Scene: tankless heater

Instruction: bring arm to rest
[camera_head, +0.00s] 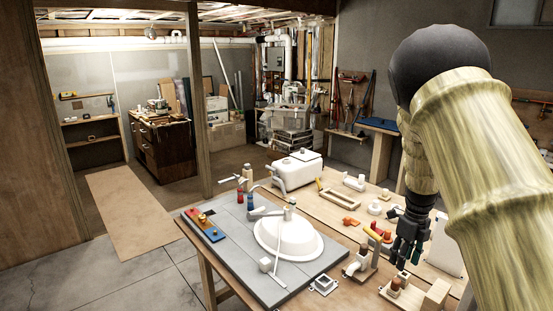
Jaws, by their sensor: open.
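My gripper (406,254) hangs fingers down above the right part of the wooden workbench (333,242). Its dark fingers are small in the picture and look apart, with nothing seen between them. My arm comes in from the right edge and covers the bench's right end. Small fittings stand under and beside the fingers; I cannot tell whether the fingertips touch any.
A grey board with a white basin (288,238) and faucet lies on the bench's left. A white tank (297,170) stands at the back. A pipe fitting (360,262) is left of my gripper. Open floor lies left of the bench.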

